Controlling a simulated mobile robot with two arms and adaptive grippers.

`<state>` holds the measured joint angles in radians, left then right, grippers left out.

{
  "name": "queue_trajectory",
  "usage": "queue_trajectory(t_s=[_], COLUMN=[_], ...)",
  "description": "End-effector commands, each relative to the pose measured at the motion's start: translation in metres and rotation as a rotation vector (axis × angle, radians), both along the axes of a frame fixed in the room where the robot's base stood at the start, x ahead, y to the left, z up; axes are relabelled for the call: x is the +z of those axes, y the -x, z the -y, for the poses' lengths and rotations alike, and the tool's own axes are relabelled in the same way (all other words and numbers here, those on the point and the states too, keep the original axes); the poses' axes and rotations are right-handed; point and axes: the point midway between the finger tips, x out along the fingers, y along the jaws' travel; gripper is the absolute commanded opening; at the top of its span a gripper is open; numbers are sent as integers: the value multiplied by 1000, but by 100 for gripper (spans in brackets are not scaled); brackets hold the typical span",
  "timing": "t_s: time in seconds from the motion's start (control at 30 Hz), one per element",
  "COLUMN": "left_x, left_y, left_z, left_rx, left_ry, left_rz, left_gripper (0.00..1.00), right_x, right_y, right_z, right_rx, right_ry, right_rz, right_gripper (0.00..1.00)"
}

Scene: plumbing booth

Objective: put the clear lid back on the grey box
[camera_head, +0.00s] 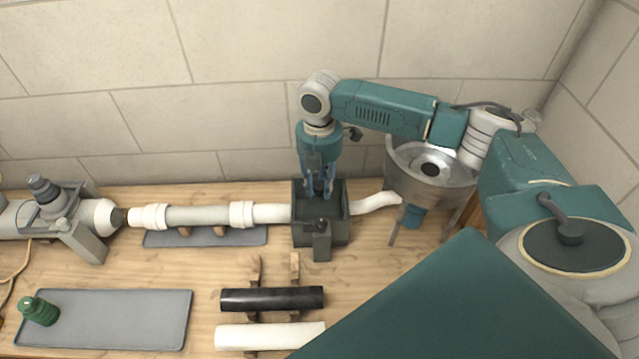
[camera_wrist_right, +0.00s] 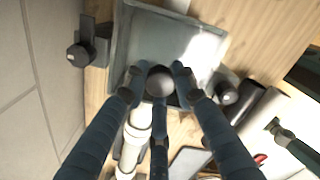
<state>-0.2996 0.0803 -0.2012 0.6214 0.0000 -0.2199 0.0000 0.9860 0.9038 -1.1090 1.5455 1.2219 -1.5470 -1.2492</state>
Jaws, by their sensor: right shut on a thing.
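The grey box (camera_head: 336,236) stands at the middle of the bench, in line with the white pipe. My right gripper (camera_head: 320,192) points down over its top. In the right wrist view, the fingers of my right gripper (camera_wrist_right: 160,88) are closed around a dark round knob (camera_wrist_right: 160,80) in the middle of the square, see-through lid (camera_wrist_right: 135,40), which shows a bright glare. The lid lies over the box opening or very close above it; whether it touches the rim all round I cannot tell. The lid hardly shows in the head view.
Dark knobbed fittings (camera_wrist_right: 80,55) stand beside the box. White pipe (camera_head: 205,215) runs left from it. A metal funnel-like basin (camera_head: 425,190) stands at right. A black tube (camera_head: 272,299), a white tube (camera_head: 270,336) and a grey mat (camera_head: 110,320) with a green part (camera_head: 39,311) lie in front.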

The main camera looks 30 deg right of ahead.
Motion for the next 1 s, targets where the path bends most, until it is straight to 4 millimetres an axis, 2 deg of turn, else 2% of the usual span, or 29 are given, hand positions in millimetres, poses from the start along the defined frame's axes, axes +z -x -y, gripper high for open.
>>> queue_trajectory(t_s=[0.73, 0.77, 0.8, 0.87, 1.0], left_x=[5, 5, 5, 5, 4], left_y=[0, 0, 0, 0, 1], left_z=[0, 0, 0, 0, 0], left_rx=[1, 1, 1, 2, 2], left_ry=[0, 0, 0, 0, 0], left_rz=[-1, -1, -1, -1, -2], left_gripper=[46, 46, 46, 46, 46], right_x=[-7, -7, -7, -7, -7], right_y=[0, 0, 0, 0, 0], right_z=[0, 0, 0, 0, 0], right_rx=[1, 1, 0, 0, 0], right_ry=[0, 0, 0, 0, 0], right_rz=[1, 1, 1, 1, 1], right_gripper=[0, 30, 38, 48, 48])
